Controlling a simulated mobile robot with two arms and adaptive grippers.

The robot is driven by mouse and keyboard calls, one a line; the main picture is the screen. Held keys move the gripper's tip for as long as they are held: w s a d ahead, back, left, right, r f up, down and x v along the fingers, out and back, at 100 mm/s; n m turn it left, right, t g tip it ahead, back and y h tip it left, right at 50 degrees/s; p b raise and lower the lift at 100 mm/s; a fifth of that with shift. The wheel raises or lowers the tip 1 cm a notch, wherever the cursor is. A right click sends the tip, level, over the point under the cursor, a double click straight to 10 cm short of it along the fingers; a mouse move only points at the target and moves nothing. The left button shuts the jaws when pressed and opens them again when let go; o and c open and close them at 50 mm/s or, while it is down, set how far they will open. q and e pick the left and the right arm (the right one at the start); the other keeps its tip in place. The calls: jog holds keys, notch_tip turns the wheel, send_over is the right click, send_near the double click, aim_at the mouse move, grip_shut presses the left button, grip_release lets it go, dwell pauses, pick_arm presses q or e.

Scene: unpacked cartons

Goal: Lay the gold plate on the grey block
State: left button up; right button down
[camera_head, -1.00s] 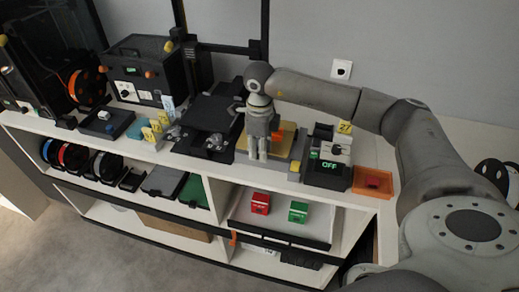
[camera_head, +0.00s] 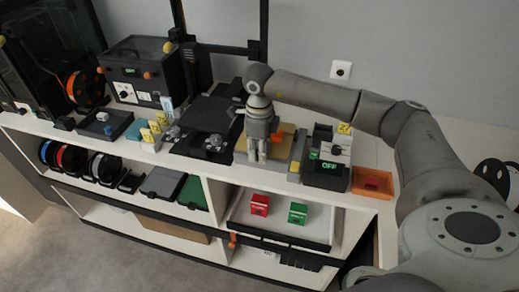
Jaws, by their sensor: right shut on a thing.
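The gold plate (camera_head: 285,142) is a flat tan-gold piece at the middle of the shelf top, partly hidden behind my right gripper (camera_head: 257,157). That gripper points down at the plate's front left part and is shut on it. The contact between fingers and plate is too small to make out. My left gripper is not in view.
A black printer bed (camera_head: 207,113) lies left of my gripper. A small yellow piece (camera_head: 294,167) sits in front of the grey strip. The wall is close behind.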

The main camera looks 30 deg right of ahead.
jog(key=shift+f+b, duration=0.65)
jog(key=shift+f, duration=0.35)
jog(key=c, duration=1.1)
grip_release()
jog(key=shift+r, duration=0.1)
jog(key=shift+r+p, duration=0.95)
jog(key=shift+r, duration=0.65)
notch_tip(320, 180, up, 12)
